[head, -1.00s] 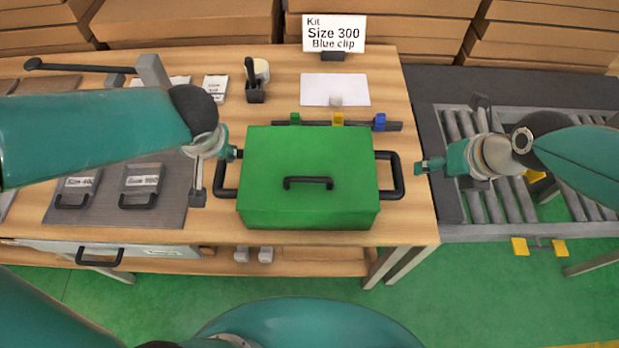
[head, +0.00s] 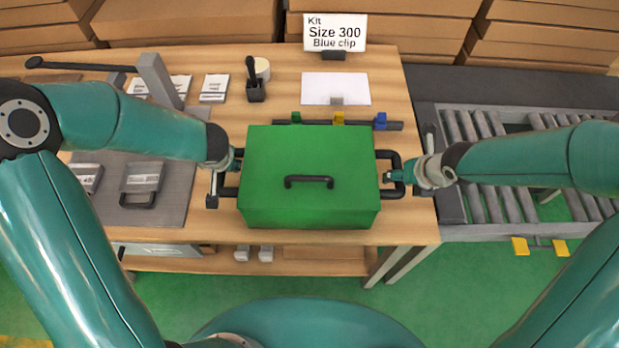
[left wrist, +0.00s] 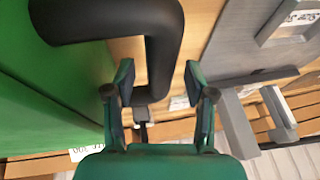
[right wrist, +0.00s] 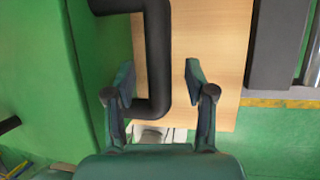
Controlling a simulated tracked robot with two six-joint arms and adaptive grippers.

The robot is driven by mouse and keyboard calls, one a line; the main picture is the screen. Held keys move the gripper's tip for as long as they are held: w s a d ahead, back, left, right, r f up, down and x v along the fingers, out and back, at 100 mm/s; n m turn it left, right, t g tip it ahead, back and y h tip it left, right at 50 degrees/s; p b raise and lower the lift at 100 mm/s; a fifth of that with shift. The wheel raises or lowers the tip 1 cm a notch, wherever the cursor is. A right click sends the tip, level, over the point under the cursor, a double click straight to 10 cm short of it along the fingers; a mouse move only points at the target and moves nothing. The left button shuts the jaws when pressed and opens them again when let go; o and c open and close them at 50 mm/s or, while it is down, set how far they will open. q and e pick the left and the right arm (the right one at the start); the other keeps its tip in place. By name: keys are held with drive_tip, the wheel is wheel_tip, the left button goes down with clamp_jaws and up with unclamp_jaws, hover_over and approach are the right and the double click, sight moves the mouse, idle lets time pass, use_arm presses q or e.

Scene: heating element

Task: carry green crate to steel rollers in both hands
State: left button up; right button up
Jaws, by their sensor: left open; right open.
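The green crate (head: 310,205) stands closed on the wooden table, with a black handle on its lid and a black loop handle at each side. My left gripper (head: 236,165) is open at the crate's left handle; in the left wrist view the black handle bar (left wrist: 162,60) lies between its open fingers (left wrist: 158,85). My right gripper (head: 390,176) is open at the right handle; in the right wrist view that handle (right wrist: 157,60) reaches between its open fingers (right wrist: 158,85). The steel rollers (head: 515,205) are on the conveyor to the right of the table.
A sign reading Size 300 Blue clip (head: 334,33) stands at the table's back. A dark rail with coloured clips (head: 338,122) lies just behind the crate. A grey mat (head: 170,205) with labelled boxes is at left. A gap with green floor separates the table's front from the conveyor's.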

use_arm(q)
drive_tip(key=shift+w+a+f, duration=0.1)
drive_tip(key=shift+w+f, duration=0.1)
drive_tip(key=shift+f, duration=0.3)
use_arm(e)
drive_tip(key=shift+w+a+f, duration=0.15)
drive_tip(key=shift+w+f, duration=0.05)
drive_tip(key=shift+f, duration=0.3)
use_arm(q)
clamp_jaws()
use_arm(e)
clamp_jaws()
use_arm(q)
drive_tip(key=shift+r, duration=0.1)
use_arm(e)
drive_tip(key=shift+r, duration=0.1)
